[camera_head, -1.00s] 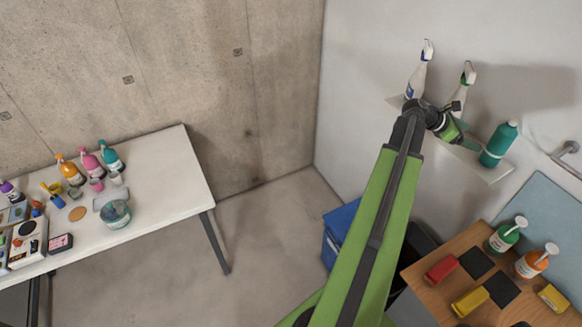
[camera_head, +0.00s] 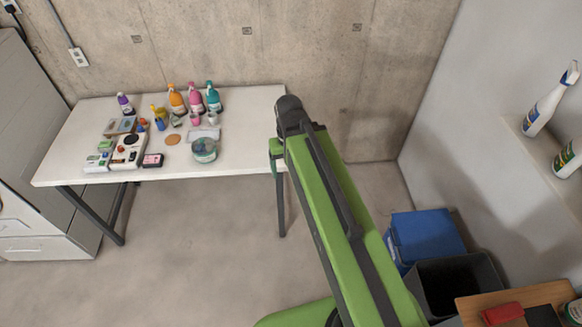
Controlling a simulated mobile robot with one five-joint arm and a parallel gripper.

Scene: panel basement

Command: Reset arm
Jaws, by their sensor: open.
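My green and black arm reaches up through the middle of the head view. My gripper (camera_head: 277,152) shows only in part at the arm's far end, mostly hidden behind the elbow. It is open, and I see nothing held in it. In the picture it overlaps the right edge of the white table (camera_head: 240,130); I cannot tell how far it is from the table.
Orange (camera_head: 177,103), pink (camera_head: 196,103) and teal (camera_head: 213,101) spray bottles and a glass bowl (camera_head: 204,151) stand on the table. A shelf (camera_head: 535,150) with spray bottles is at right. A blue bin (camera_head: 425,237) and a black bin (camera_head: 455,285) stand below. The middle floor is clear.

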